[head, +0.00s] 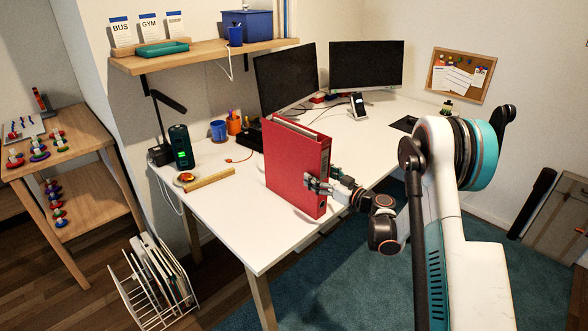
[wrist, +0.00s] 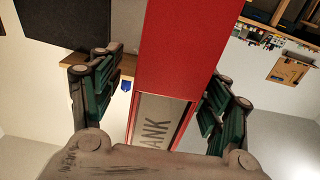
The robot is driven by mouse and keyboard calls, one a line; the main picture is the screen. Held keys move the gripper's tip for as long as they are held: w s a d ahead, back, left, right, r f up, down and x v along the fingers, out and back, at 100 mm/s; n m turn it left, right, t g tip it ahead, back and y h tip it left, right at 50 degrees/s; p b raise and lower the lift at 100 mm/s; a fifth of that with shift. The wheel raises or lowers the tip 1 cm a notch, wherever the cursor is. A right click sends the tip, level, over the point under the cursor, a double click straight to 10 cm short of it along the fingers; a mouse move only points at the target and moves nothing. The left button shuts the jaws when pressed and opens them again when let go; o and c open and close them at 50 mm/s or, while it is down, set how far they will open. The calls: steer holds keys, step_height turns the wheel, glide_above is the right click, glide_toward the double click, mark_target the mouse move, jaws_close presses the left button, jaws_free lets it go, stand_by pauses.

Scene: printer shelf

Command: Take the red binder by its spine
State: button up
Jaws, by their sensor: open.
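The red binder (head: 285,165) stands upright near the front edge of the white desk, its spine turned towards my arm. My gripper (head: 318,184) is at the spine, around mid-height, and is open. In the wrist view the red binder (wrist: 182,45) runs between the two fingers of my gripper (wrist: 160,75), one on each side of the spine. A pale spine label (wrist: 158,128) shows the letters "ANK"; the rest is hidden behind my gripper. I see gaps beside the fingers, but cannot tell whether either one touches the binder.
The white desk (head: 238,225) holds a wooden ruler (head: 210,179), a dark green flask (head: 181,147), cups and two monitors (head: 366,65). A wall shelf (head: 200,54) hangs behind. A wire rack (head: 152,285) stands on the floor at left. The desk's front left is clear.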

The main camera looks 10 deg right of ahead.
mark_target(294, 166)
steer(key=b+x, duration=0.1)
steer(key=x, duration=0.3)
steer(key=shift+s+a, duration=0.1)
steer(key=shift+a, duration=0.05)
jaws_close()
